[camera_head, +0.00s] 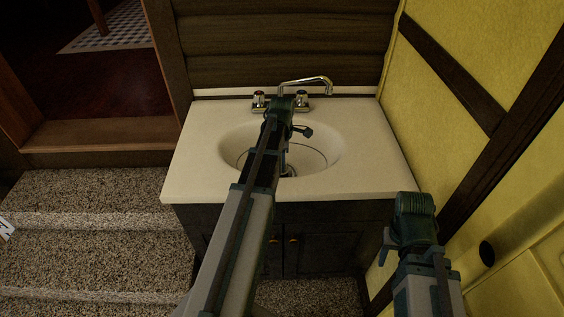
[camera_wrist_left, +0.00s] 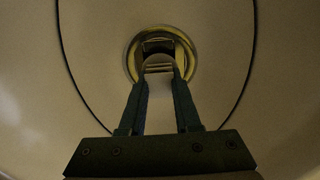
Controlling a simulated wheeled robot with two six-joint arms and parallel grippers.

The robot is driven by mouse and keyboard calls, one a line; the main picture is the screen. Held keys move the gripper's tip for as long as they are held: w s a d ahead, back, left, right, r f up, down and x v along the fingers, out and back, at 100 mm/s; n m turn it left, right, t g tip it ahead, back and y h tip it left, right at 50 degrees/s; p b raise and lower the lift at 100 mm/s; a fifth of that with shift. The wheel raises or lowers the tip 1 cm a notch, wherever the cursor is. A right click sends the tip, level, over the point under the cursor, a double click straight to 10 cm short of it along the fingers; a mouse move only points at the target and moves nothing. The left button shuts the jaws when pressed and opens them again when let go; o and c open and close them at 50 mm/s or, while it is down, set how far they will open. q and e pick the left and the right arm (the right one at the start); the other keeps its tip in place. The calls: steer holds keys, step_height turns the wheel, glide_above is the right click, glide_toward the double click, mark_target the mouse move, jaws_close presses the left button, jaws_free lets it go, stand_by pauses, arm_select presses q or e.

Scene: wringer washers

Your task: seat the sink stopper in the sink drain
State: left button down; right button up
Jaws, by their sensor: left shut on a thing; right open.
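The sink (camera_head: 235,140) is a cream oval basin in a pale countertop. My left arm reaches over it, and the left gripper points down into the bowl. In the left wrist view the left gripper (camera_wrist_left: 158,72) is shut on a small metallic piece, the sink stopper (camera_wrist_left: 157,62). The stopper lines up with the brass-coloured ring of the sink drain (camera_wrist_left: 131,60). I cannot tell whether it is inside the drain or just above it. In the head view my arm hides most of the drain. My right gripper (camera_head: 386,250) is open and empty, in front of the counter's right side.
A chrome faucet (camera_head: 315,80) with two handles stands behind the bowl, close to my left wrist. A yellow wall (camera_head: 445,110) with dark beams borders the right. Carpeted steps (camera_head: 90,225) lie left of the dark cabinet (camera_head: 325,240). The countertop (camera_head: 375,150) is clear.

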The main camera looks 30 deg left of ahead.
arm_select(q)
steer(key=shift+f+b, duration=1)
steer(key=shift+b, duration=0.05)
stand_by(1.8)
steer(key=shift+s+d+f, duration=0.1)
steer(key=shift+s, duration=0.05)
stand_by(0.8)
steer(key=c, duration=0.7)
jaws_free()
steer(key=shift+o, duration=0.8)
steer(key=shift+f, duration=0.1)
steer(key=o, duration=0.5)
steer(key=shift+r, duration=0.2)
steer(key=shift+r+p, duration=3.4)
steer(key=shift+p, duration=0.05)
